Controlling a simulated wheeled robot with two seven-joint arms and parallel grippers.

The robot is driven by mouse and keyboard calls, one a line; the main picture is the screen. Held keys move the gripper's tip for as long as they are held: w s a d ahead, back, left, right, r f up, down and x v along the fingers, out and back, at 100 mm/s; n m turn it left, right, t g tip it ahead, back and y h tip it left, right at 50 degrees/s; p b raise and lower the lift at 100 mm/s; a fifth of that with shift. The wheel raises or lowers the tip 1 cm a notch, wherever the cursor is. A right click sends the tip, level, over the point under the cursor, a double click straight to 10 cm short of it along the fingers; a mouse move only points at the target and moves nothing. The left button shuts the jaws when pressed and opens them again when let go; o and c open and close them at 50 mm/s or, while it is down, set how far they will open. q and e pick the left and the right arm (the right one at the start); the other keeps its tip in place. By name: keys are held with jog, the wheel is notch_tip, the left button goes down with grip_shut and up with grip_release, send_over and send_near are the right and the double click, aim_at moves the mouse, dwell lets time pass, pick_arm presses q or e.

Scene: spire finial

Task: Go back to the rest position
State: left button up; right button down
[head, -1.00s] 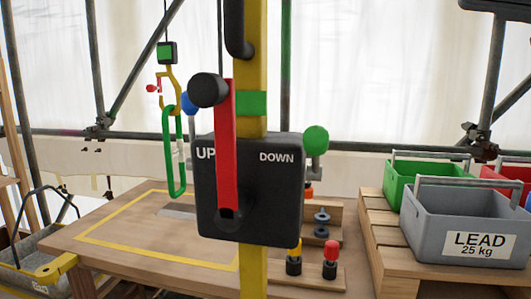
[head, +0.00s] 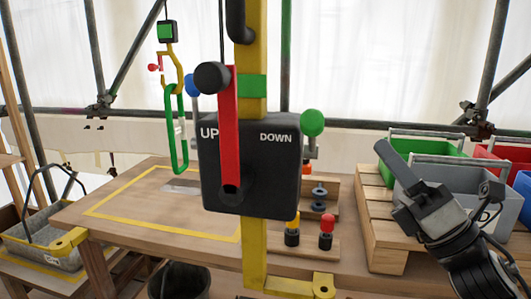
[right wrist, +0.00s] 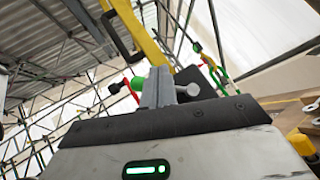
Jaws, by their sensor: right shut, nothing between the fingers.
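My right gripper (head: 394,168) is in the right part of the head view, in front of the grey crate, pointing up and to the left. Its fingers are shut with nothing between them. In the right wrist view the closed fingers (right wrist: 157,88) point up toward the yellow post (right wrist: 142,30). The black UP/DOWN control box (head: 265,165) with its red lever (head: 229,140) stands to the left of the gripper, apart from it. The red lever points up on the UP side. My left gripper does not show in either view.
A wooden table (head: 130,232) with a yellow marked outline lies behind the box. A green carabiner (head: 176,130) hangs from a hook at left. Green (head: 435,147) and grey (head: 465,178) crates stand on a pallet (head: 385,240) at right. A black bucket (head: 180,283) sits below the table.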

jog(key=s+f+m+g+h+p, duration=0.1)
jog(key=s+f+m+g+h, duration=0.15)
jog(key=f+m+h, duration=0.95)
jog(key=s+f+m+g+h, duration=0.1)
jog(key=s+f+m+h, duration=0.2)
jog(key=f+m, duration=1.55)
jog(key=s+a+f+m+g, duration=0.3)
jog(key=s+f+m, duration=0.3)
jog(key=s+f, duration=0.4)
jog(key=shift+a+f+g+p, duration=0.3)
jog(key=shift+g+p, duration=0.15)
jog(key=shift+g, duration=0.3)
